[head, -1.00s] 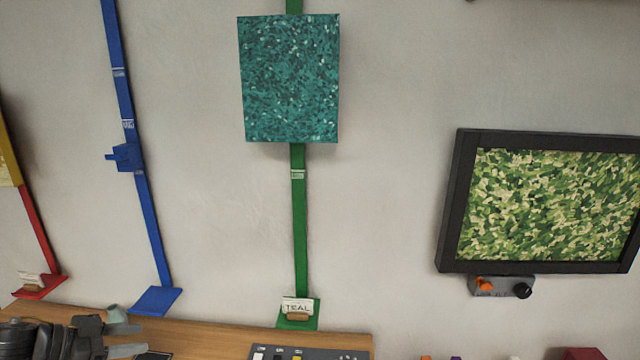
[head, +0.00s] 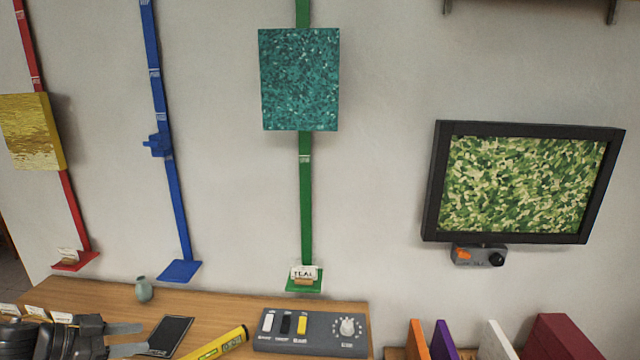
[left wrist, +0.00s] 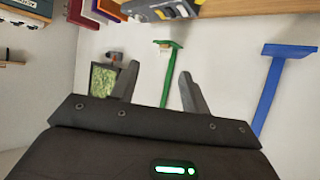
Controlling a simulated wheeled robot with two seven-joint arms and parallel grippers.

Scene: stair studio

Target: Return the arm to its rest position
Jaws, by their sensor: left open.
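My left gripper (head: 128,338) shows at the lower left of the head view, at the left part of the wooden table. Its two fingers are apart with nothing between them. In the left wrist view the open fingers (left wrist: 158,90) stand in front of the wall, with the green strip (left wrist: 170,75) seen between them. My right gripper is in neither view.
The table (head: 215,303) bears a small vase (head: 144,290), a dark tablet (head: 170,335), a yellow level (head: 217,345) and a grey control panel (head: 312,332). On the wall hang a teal panel (head: 299,80) and a framed camouflage picture (head: 522,185).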

